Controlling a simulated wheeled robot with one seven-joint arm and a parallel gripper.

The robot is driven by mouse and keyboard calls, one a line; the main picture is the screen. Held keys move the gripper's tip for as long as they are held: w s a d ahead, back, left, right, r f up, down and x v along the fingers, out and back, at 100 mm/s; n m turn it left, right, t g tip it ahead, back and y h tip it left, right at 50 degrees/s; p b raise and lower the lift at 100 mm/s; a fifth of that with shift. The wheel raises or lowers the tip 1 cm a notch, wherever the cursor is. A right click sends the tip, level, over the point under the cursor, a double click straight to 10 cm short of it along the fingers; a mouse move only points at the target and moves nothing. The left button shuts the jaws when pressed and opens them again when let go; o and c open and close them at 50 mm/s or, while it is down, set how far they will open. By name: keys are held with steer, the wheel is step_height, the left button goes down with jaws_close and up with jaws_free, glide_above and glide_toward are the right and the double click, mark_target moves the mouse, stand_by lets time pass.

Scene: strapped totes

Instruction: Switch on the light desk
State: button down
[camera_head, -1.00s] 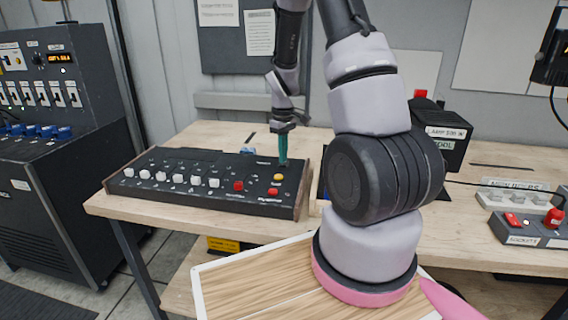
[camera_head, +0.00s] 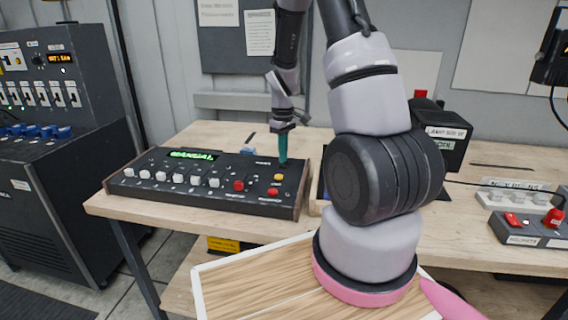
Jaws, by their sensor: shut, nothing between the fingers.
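The light desk (camera_head: 205,187) is a black console with wooden end cheeks on the table. It has a row of white fader caps, red and yellow buttons, and a display (camera_head: 194,156) glowing green with what looks like "MANUAL". My gripper (camera_head: 283,161) is shut, with teal fingers pointing down at the desk's back right corner, near a small label. The fingertips are at or very close to the top panel; I cannot tell if they touch. What lies right under the tips is hidden.
The wooden table (camera_head: 225,137) carries a black lamp box (camera_head: 440,138) and a box with red switches (camera_head: 525,230) at right. A dark rack (camera_head: 60,150) with blue knobs stands at left. My arm covers the table's middle.

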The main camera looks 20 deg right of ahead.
steer(key=shift+r, duration=2.95)
step_height(320, 180, up, 18)
steer(key=m+t+y, duration=0.1)
steer(key=m+t, duration=0.2)
steer(key=m, duration=0.2)
glide_above(283, 165)
steer(key=s+a, duration=0.4)
steer(key=s, duration=0.3)
steer(key=s+a+r+m+t, duration=0.2)
steer(key=s+r, duration=0.2)
steer(key=s, duration=0.3)
steer(key=s+a+r+m+t+y, duration=0.1)
steer(key=s+a+r+m+t, duration=0.1)
steer(key=s+r, duration=0.2)
steer(key=s, duration=0.2)
steer(key=shift+s+r, duration=0.35)
steer(key=shift+r, duration=0.05)
